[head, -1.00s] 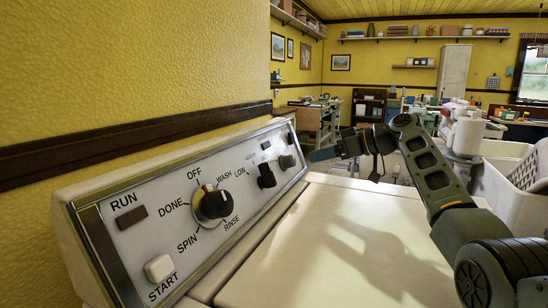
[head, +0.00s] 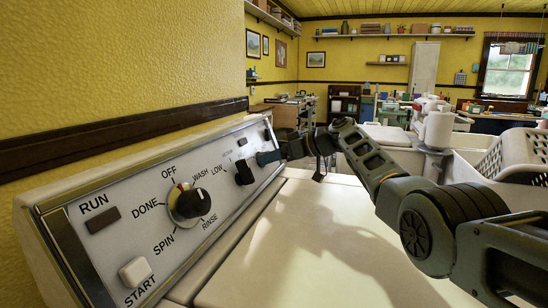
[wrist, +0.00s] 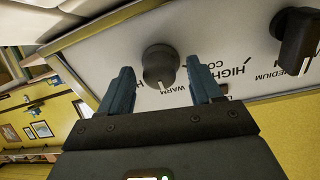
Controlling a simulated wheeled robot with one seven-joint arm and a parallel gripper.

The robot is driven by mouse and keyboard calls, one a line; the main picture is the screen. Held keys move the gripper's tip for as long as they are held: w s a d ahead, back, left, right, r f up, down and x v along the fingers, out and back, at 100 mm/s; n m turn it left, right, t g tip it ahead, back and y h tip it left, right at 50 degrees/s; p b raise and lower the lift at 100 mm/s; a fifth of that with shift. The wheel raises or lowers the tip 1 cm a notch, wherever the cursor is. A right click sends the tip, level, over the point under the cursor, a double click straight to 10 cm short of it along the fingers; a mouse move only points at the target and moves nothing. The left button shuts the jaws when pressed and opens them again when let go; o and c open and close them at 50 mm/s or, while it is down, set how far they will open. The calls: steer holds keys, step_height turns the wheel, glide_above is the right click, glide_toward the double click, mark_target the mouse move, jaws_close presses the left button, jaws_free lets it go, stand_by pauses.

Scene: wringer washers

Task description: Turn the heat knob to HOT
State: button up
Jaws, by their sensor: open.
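The heat knob (wrist: 160,66) is a round dark knob on the washer's panel. In the wrist view its white pointer line points down, close to the word WARM. My gripper (wrist: 158,68) is open, with one blue finger on each side of the knob. I cannot tell whether either finger touches it.
A black load knob (wrist: 297,38) with HIGH and MEDIUM marks sits beside the heat knob. Nearer on the panel (head: 120,236) are the cycle dial (head: 188,203) and the START button (head: 135,271). The cream washer top (head: 300,245) is clear. A white basket (head: 515,158) stands at right.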

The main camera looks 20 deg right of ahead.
steer(key=c, duration=1)
steer(key=shift+c, duration=0.2)
steer(key=shift+m, duration=0.3)
steer(key=m, duration=0.5)
steer(key=shift+r+p, duration=0.15)
steer(key=shift+p, duration=0.25)
steer(key=m+g, duration=0.1)
steer(key=m, duration=0.5)
steer(key=o, duration=1)
